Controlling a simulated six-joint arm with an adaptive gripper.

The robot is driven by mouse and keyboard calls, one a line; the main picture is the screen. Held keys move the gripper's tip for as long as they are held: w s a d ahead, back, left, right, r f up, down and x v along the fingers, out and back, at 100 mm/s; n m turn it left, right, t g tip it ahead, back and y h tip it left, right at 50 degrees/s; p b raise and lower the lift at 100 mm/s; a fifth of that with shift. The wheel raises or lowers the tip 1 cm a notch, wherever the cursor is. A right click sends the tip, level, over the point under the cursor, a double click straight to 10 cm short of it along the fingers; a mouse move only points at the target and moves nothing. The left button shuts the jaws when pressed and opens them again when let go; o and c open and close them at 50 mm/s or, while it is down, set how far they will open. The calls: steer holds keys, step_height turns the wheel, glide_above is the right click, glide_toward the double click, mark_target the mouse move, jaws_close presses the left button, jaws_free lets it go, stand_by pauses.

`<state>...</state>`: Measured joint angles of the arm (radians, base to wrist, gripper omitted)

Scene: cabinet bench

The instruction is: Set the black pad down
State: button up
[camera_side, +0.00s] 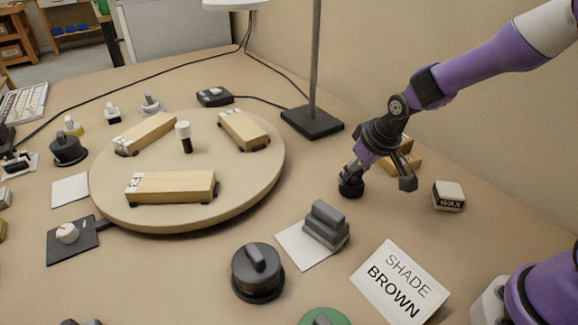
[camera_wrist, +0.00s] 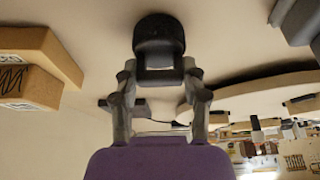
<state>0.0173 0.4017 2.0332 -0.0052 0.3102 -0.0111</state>
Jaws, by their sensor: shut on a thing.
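The black pad (camera_side: 351,189) is a small dark rounded piece at the tips of my gripper, right of the round turntable in the side view. My gripper (camera_side: 352,176) points down and is shut on the pad. In the wrist view the pad (camera_wrist: 158,38) sits between the two fingertips (camera_wrist: 160,70), with its dark end facing the camera. The pad is at or just above the bench top; I cannot tell whether it touches. My fingers hide part of it.
A round wooden turntable (camera_side: 240,190) carries three wooden blocks. A grey stepped block (camera_side: 326,226) stands on a white card. A SHADE BROWN card (camera_side: 400,282), a WAX block (camera_side: 449,196) and wooden blocks (camera_side: 413,159) lie nearby. A lamp base (camera_side: 312,122) stands behind.

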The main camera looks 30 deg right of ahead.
steer(key=o, duration=1)
steer(key=shift+f, duration=0.1)
steer(key=shift+r, duration=0.35)
steer(key=v, duration=1.1)
steer(key=shift+t, duration=0.5)
steer(key=s+r, duration=0.1)
steer(key=s, duration=0.3)
steer(key=s+r, duration=0.1)
steer(key=s, duration=0.3)
steer(key=s+r, duration=0.1)
steer(key=s, duration=0.3)
steer(key=shift+s+a+r, duration=0.2)
steer(key=shift+a+r, duration=0.05)
steer(key=shift+r, duration=0.15)
